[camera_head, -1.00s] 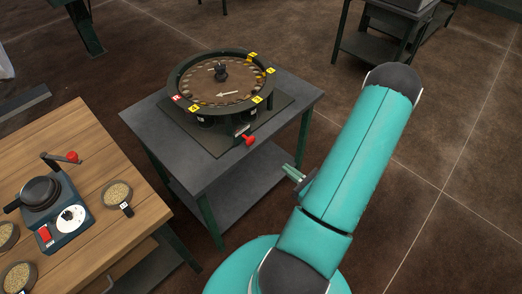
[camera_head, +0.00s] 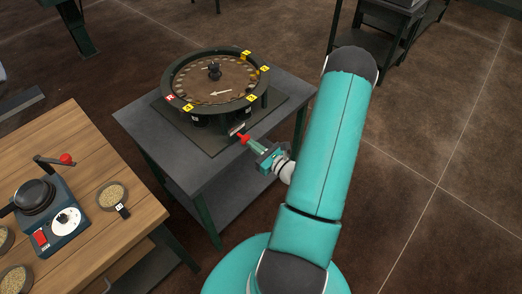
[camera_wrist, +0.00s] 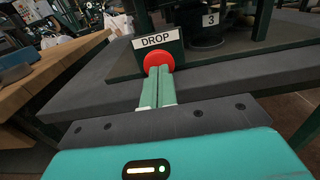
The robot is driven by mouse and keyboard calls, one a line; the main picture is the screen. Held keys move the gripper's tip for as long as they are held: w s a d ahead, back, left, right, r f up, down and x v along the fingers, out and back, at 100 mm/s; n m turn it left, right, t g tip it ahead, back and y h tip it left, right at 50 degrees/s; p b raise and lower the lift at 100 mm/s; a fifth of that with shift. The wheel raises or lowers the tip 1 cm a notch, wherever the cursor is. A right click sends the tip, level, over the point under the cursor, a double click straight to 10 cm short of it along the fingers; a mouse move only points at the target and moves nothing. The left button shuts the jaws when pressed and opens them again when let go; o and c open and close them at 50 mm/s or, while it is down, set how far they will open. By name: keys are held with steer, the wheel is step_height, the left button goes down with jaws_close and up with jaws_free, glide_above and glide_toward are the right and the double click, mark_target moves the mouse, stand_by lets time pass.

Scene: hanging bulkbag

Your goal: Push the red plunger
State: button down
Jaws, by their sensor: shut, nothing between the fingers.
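The red plunger (camera_head: 243,138) sticks out from the front of the round machine (camera_head: 215,84) on the grey table. In the wrist view the plunger (camera_wrist: 158,61) is a round red knob below a white "DROP" label (camera_wrist: 156,40). My gripper (camera_head: 253,145) is shut and empty, with its green fingers pointing at the plunger. In the wrist view the closed fingertips (camera_wrist: 158,72) overlap the lower part of the knob. They are at or very near its face; I cannot tell whether they touch.
The grey table (camera_head: 150,128) has bare surface around the machine. A wooden table (camera_head: 105,150) at the left holds a blue device (camera_head: 62,215) with a red-knobbed crank, and several bowls of grain. Another dark table (camera_head: 385,40) stands at the back right. The floor between is clear.

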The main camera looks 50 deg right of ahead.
mark_target(246, 140)
steer(key=shift+w, duration=0.15)
steer(key=w, duration=0.3)
steer(key=shift+a, duration=0.1)
steer(key=shift+w+r, duration=0.15)
stand_by(0.6)
